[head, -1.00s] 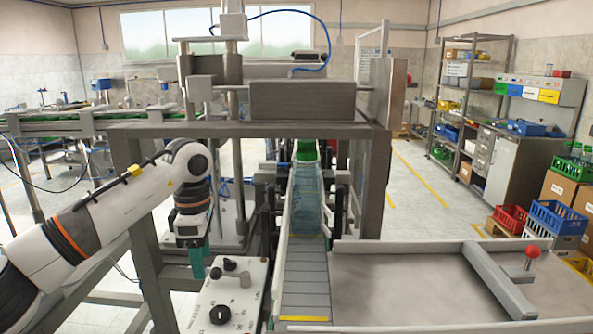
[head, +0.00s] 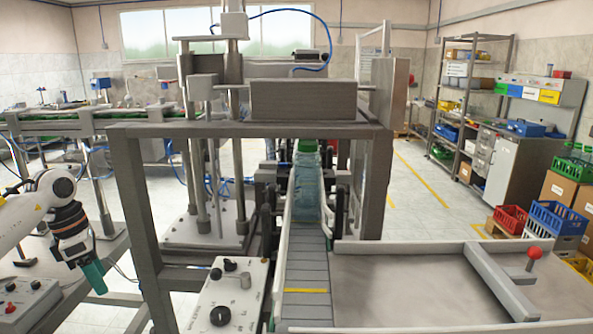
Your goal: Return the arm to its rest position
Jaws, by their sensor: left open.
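My left gripper (head: 94,277) is at the left of the head view, at the end of my white arm with its orange band. Its teal fingers point down and hold nothing that I can see. It hangs in the air left of the machine's grey frame, apart from the white control panel (head: 235,296) with black knobs. My right gripper is not in view.
A grey machine frame (head: 250,131) spans the middle. Under it a conveyor (head: 305,270) carries a bluish bottle (head: 306,190) with a green cap. A grey tray table (head: 400,285) with a red-knobbed bar (head: 500,280) is at the right. Another line (head: 50,125) runs at the back left.

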